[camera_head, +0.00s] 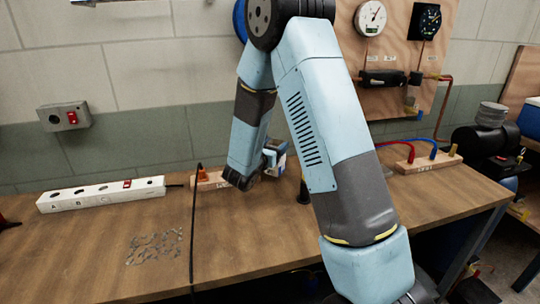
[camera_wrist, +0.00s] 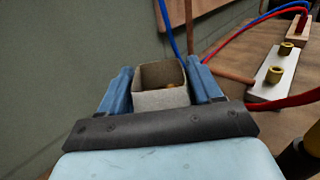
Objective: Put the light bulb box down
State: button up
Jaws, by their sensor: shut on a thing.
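The light bulb box (camera_wrist: 160,98) is a small open-topped cardboard box in the wrist view, with something yellowish inside it. My gripper (camera_wrist: 162,92) has one blue finger on each side of the box and is shut on it. In the head view my gripper (camera_head: 273,152) is near the back of the wooden bench (camera_head: 250,235), close to the wall. There the box (camera_head: 278,163) is mostly hidden by my gripper and arm. I cannot tell whether the box touches the bench.
A white power strip (camera_head: 102,193) lies at the bench's left. A black cable (camera_head: 192,235) crosses the bench. A wooden terminal block (camera_head: 425,163) with red and blue leads is at the right.

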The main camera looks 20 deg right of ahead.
notch_tip(320, 180, down, 3)
jog(key=shift+w+d+f, duration=0.1)
jog(key=shift+f, duration=0.1)
jog(key=o, duration=1.3)
jog(key=shift+o, duration=0.2)
